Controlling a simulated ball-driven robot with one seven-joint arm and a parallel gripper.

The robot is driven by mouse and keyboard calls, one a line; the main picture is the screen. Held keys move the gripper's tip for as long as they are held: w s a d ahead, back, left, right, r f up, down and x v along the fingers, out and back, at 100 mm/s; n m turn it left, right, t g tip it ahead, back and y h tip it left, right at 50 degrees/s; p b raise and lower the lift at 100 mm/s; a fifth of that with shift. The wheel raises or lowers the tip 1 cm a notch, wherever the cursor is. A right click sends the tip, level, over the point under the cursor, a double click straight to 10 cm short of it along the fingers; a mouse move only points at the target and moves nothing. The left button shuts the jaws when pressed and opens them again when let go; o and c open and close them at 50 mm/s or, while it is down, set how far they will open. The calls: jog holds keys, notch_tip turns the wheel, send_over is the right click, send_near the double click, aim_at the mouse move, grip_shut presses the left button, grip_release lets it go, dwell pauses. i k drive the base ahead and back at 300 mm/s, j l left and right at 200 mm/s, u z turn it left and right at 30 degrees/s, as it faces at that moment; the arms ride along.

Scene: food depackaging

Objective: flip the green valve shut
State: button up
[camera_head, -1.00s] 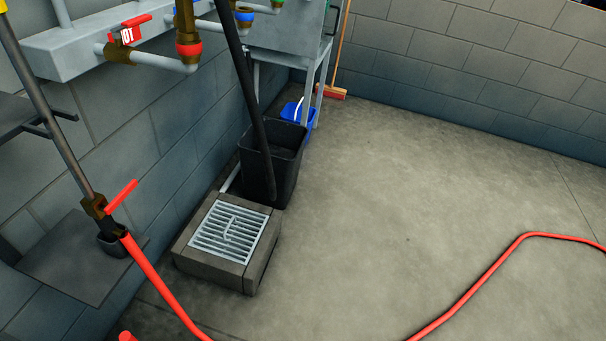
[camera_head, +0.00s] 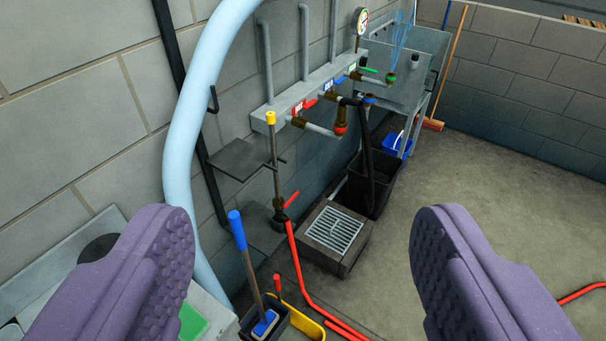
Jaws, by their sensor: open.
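The green valve is on the wall manifold (camera_head: 300,92), at its far right end. Its small green handle (camera_head: 370,70) sits near a brass and grey pipe with a green collar (camera_head: 390,77). Its exact angle is too small to tell. Thin blue streaks like water (camera_head: 402,35) show above the basin beside it. My gripper (camera_head: 305,228) has two purple padded fingers, wide apart and empty. They are in the near foreground, well short of the manifold. Red (camera_head: 304,107) and blue (camera_head: 328,86) valve handles are on the same manifold, nearer than the green one.
A metal sink (camera_head: 400,85), a black bin (camera_head: 372,185), and a floor drain box (camera_head: 335,235) stand along the wall. A light blue pipe (camera_head: 182,130) rises at left. A red hose (camera_head: 300,270) and blue-topped brush (camera_head: 240,235) stand near. Floor at right is mostly clear.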

aim_at(366, 70)
jog(key=k+l, duration=0.15)
jog(key=l, duration=0.15)
jog(key=k+l, duration=0.1)
jog(key=l, duration=0.15)
jog(key=k+l+u, duration=0.1)
jog(key=l, duration=0.2)
jog(key=l+u, duration=0.35)
jog(key=l, duration=1.25)
jog(key=i+l, duration=0.2)
jog(key=i+l+u, duration=0.1)
jog(key=l, duration=0.35)
jog(key=i+l, duration=0.25)
jog(key=i+l+u, duration=0.1)
jog(key=l, duration=0.3)
jog(key=i+l, duration=0.2)
jog(key=l, duration=0.15)
jog(key=i+l+u, duration=0.1)
jog(key=l, duration=0.25)
jog(key=i+l, duration=0.2)
jog(key=l, duration=0.2)
jog(key=i+l+u, duration=0.1)
jog(key=l, duration=0.25)
jog(key=i+j+z, duration=0.5)
jog(key=i+j, duration=1.2)
jog(key=i, duration=0.1)
